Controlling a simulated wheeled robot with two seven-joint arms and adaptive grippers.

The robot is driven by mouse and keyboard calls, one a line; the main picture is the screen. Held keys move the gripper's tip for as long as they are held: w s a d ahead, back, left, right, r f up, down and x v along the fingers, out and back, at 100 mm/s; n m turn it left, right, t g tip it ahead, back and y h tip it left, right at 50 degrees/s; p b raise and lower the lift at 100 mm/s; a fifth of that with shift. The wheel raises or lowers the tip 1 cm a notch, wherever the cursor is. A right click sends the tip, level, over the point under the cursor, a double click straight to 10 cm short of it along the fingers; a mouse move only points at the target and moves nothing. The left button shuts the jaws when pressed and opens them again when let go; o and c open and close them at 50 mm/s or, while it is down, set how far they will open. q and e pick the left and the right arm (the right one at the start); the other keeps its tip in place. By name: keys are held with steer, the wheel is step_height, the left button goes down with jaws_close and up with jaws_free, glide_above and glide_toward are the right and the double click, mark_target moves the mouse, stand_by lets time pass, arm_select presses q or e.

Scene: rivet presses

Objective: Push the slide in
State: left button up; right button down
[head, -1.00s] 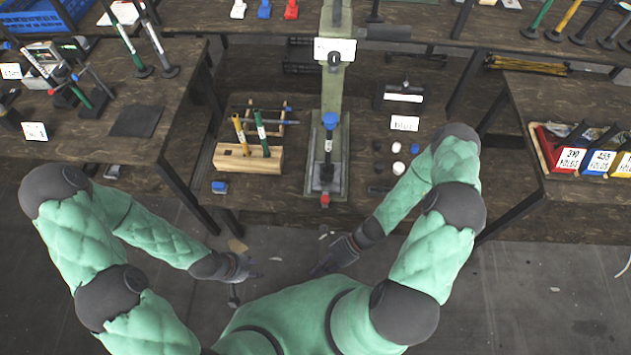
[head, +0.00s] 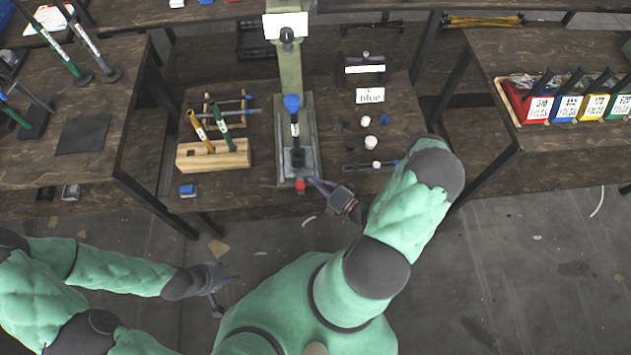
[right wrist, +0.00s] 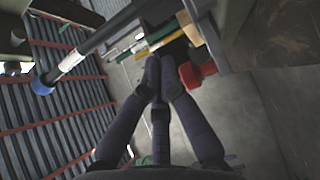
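The press (head: 288,70) is a pale green column on the bench, with a blue-knobbed lever (head: 292,104) in front. Its slide (head: 297,163) is low at the press base, and a red knob (head: 300,186) shows at its front end. My right gripper (head: 314,183) is just right of the red knob, its fingers drawn together. In the right wrist view the closed fingertips (right wrist: 160,68) are beside the red part (right wrist: 197,75), with nothing seen between them. Whether they touch it, I cannot tell. My left gripper (head: 226,290) hangs over the floor, fingers apart and empty.
A wooden block (head: 212,155) with green and yellow handled tools stands left of the press. Coloured bins (head: 525,105) are on the right bench.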

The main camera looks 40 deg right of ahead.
mark_target(301, 175)
arm_select(q)
step_height(301, 175, down, 2)
steer(key=shift+b, duration=0.85)
arm_select(e)
steer(key=x, duration=0.7)
steer(key=shift+w+a, duration=0.1)
steer(key=shift+w, duration=0.15)
